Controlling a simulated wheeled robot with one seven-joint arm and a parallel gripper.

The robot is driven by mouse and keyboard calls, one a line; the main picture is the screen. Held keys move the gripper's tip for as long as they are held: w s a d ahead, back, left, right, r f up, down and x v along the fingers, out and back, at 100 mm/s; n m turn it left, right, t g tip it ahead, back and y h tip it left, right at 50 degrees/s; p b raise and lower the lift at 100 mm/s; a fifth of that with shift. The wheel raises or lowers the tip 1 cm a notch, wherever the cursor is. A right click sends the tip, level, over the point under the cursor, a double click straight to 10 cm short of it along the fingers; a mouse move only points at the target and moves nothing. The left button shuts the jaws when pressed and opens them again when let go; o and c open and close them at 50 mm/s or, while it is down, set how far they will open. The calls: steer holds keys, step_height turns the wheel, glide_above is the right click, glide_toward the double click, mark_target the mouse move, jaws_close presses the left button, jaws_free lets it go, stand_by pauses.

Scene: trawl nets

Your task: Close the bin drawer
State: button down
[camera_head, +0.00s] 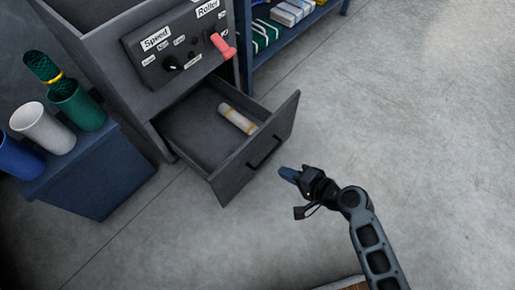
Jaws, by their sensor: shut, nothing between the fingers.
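The bin drawer (230,178) is dark grey and stands pulled out from the lower part of a grey cabinet (140,97). It has a black bar handle (266,152) on its front panel. A pale roll with yellowish bands (237,119) lies inside the drawer. My gripper (284,172) is shut and empty, with blue fingertips. It is in front of the drawer's front panel, to the lower right of the handle, and appears apart from it.
A control panel (180,45) with knobs and a red lever (222,46) sits above the drawer. A blue stand (95,180) with several cups is at the left. A blue shelf (290,38) with packets is at the top. The floor (400,110) at the right is clear.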

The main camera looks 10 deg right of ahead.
steer(key=w, duration=0.2)
steer(key=b, duration=0.3)
glide_toward(245, 149)
step_height(245, 149, down, 3)
steer(key=w, duration=0.1)
steer(key=w+a, duration=0.2)
steer(key=w, duration=0.1)
steer(key=shift+a+f, duration=0.1)
steer(key=shift+a, duration=0.15)
steer(key=shift+w+a, duration=0.25)
steer(key=shift+w, duration=0.1)
